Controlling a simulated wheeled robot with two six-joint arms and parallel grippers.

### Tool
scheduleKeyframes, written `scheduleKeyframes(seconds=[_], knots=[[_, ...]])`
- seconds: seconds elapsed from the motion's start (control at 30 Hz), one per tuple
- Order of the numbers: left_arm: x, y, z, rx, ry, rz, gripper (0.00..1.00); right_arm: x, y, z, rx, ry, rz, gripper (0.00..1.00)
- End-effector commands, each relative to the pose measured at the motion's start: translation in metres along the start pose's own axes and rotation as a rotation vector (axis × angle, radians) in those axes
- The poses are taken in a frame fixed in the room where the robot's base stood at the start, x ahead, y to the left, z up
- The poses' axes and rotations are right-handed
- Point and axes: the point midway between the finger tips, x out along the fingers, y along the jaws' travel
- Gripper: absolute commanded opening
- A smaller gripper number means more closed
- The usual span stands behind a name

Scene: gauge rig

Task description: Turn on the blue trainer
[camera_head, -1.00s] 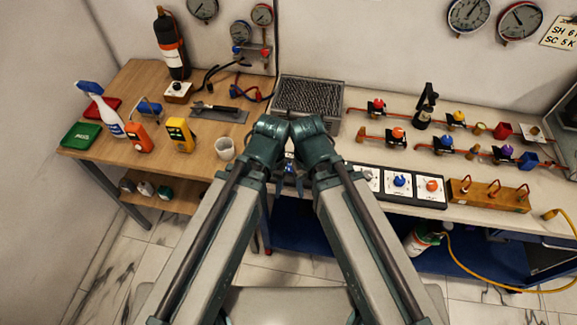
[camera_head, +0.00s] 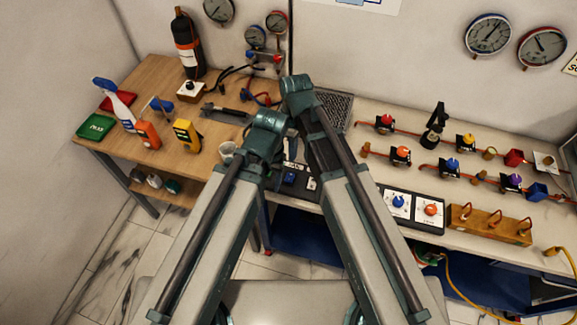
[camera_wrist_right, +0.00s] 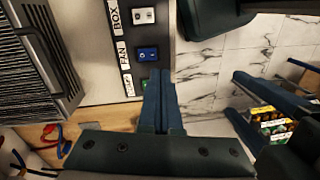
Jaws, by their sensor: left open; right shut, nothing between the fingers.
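No label reading "trainer" is legible. A dark switch panel at the bench front carries a blue rocker switch (camera_head: 289,178), also in the right wrist view (camera_wrist_right: 147,53) beside a FAN label. A white switch (camera_wrist_right: 144,16) is beside BOX; a green switch (camera_wrist_right: 146,84) is partly covered by my right fingers. A blue knob (camera_head: 399,201) sits on a white plate farther right. My right gripper (camera_wrist_right: 158,76) is shut and empty, its tips over the panel near the green switch, contact unclear. My left gripper (camera_head: 278,158) is open, near the panel's left end, its fingers mostly hidden.
An orange knob (camera_head: 431,209) is beside the blue one. Several valves on copper pipes stand behind, including a blue one (camera_head: 449,167). A wooden block (camera_head: 490,223) with hooks is at the right. A grated box (camera_head: 340,108) stands behind my right arm. A cup (camera_head: 226,149) is left.

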Motion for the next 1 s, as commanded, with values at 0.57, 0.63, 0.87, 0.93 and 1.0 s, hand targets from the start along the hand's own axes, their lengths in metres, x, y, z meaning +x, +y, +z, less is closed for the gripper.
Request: scheduleKeyframes(seconds=[0.57,0.63,0.87,0.93,1.0], knots=[[-0.006,-0.001,0.0,0.0,0.0,0.0,0.65,-0.008,0.011,-0.012,-0.137,0.015,-0.019,0.0],[-0.005,-0.001,0.0,0.0,0.0,0.0,0.65,-0.007,0.011,-0.012,-0.136,0.015,-0.019,0.0],[0.008,0.001,0.0,0.0,0.0,0.0,0.65,0.006,0.011,-0.013,-0.136,0.015,-0.019,0.0],[0.015,0.001,-0.001,0.001,0.0,0.0,0.65,0.013,0.011,-0.013,-0.136,0.015,-0.019,0.0],[0.023,0.002,-0.001,0.001,0.0,0.0,0.65,0.021,0.01,-0.013,-0.136,0.015,-0.019,0.0]])
